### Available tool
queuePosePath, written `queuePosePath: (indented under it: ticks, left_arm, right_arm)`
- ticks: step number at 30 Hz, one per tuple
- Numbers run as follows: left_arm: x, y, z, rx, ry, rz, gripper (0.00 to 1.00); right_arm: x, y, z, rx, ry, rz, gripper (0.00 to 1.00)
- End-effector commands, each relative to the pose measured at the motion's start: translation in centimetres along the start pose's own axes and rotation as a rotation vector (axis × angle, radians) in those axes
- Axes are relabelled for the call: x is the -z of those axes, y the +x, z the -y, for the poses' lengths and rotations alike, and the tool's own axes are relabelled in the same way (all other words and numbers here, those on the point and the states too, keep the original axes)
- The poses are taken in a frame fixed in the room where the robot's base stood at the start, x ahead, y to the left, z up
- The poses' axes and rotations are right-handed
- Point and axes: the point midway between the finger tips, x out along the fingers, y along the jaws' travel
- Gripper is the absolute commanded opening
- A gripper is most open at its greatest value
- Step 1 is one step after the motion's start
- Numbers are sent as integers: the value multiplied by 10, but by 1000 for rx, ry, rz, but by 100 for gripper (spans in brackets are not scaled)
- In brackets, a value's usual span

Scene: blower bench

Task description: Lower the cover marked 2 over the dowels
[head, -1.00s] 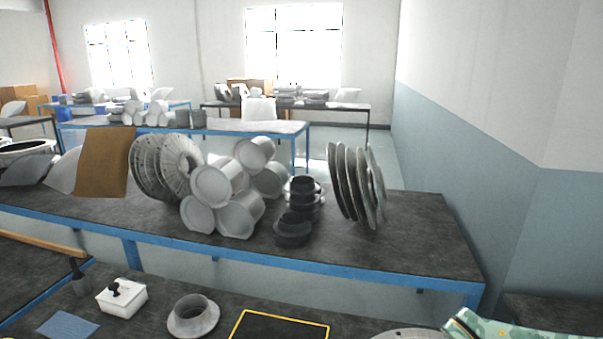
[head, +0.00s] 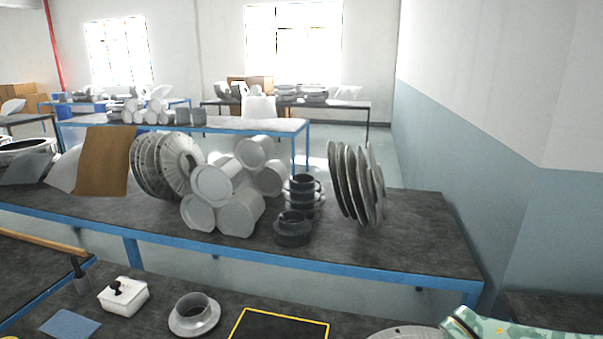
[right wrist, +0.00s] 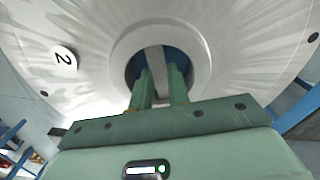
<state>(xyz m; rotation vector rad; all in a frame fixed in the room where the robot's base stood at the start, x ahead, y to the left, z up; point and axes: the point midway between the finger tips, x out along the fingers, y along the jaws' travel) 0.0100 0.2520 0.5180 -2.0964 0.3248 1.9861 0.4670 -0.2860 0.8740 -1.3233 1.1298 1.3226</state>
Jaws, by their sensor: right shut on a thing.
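The cover marked 2 (right wrist: 90,85) fills the upper part of the right wrist view. It is a large pale disc with a raised ring around a central hole, small dark holes near its rim and a round "2" label at the left. My right gripper (right wrist: 160,78) is shut on the cover at its centre, with both fingers at the hole and a light bar between them. Exactly how the fingers grip is hard to see. No dowels show in either view. My left gripper is not in view.
In the head view, the near bench holds a white box (head: 124,297), a grey flanged collar (head: 195,317), a yellow-edged black mat (head: 279,328) and the edge of a grey round part (head: 404,332). The bench behind carries stacked parts.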

Motion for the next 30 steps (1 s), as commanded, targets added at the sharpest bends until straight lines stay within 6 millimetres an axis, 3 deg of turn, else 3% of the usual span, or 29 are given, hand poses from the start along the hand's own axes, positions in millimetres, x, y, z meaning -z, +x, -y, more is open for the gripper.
queuePosePath:
  ticks: [30]
  left_arm:
    - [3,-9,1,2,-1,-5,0]
  right_arm:
    - [-1,-3,1,15,-1,1,0]
